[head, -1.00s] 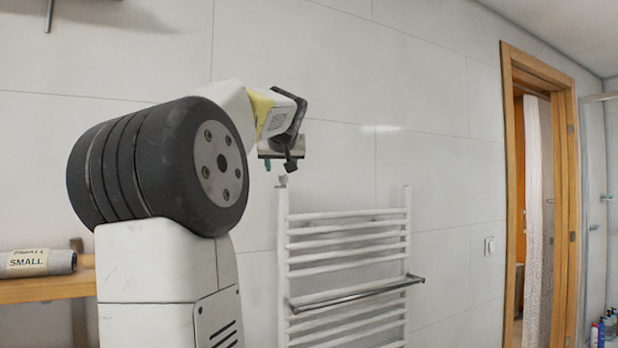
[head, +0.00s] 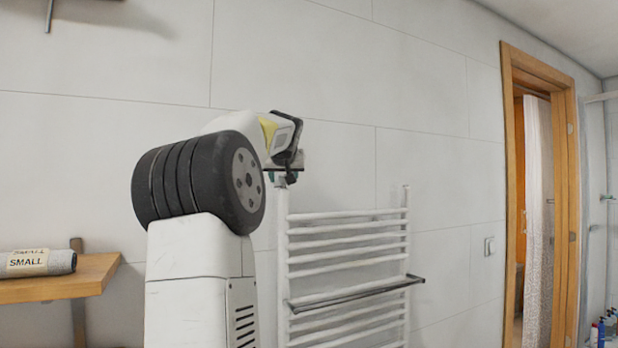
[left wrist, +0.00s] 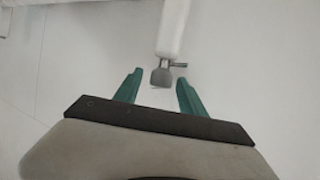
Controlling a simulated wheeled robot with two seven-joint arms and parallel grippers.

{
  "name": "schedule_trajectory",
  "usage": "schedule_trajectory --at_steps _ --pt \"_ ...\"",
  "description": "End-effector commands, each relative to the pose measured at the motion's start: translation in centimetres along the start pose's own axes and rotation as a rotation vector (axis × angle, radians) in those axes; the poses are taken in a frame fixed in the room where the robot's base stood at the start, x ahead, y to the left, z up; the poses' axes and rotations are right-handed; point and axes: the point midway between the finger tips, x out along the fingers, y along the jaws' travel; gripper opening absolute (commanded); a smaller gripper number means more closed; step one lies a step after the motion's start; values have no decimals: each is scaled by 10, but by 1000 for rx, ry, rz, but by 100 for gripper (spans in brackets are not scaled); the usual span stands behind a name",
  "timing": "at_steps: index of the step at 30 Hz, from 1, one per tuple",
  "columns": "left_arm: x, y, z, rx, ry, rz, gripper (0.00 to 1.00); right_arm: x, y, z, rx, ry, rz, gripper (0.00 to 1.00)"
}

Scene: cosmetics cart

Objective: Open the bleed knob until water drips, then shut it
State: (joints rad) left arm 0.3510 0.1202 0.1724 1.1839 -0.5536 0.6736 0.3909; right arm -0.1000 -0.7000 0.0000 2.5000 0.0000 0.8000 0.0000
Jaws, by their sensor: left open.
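The white ladder-style towel radiator (head: 283,240) hangs on the wall. In the left wrist view its upright post (left wrist: 172,30) ends in a small grey bleed knob (left wrist: 161,77) with a short stem to the side. In the head view the knob is largely hidden by my gripper. My left gripper (left wrist: 158,80) is open. Its two teal fingers lie either side of the knob in that view, with gaps on both sides; the depth between them is hard to judge. In the head view the left gripper (head: 284,180) is right at the top of the left post. No water shows. My right gripper is out of view.
A dark towel bar (head: 355,292) sticks out from the radiator front. A wooden shelf (head: 90,275) with a rolled towel (head: 40,262) labelled SMALL is at left. A wooden doorframe (head: 568,180) stands at right. The wall above the radiator is clear.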

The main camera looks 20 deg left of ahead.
Motion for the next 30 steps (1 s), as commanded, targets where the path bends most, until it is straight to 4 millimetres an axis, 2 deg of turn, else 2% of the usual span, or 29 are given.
schedule_trajectory --at_steps 1,8,17,30 --pt "0 0 0 0 0 0 46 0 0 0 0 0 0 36" --pt "0 0 0 0 0 0 1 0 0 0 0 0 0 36" --pt "0 -1 1 12 -6 32 0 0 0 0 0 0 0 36" --pt "2 -2 3 97 -13 240 0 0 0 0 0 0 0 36"
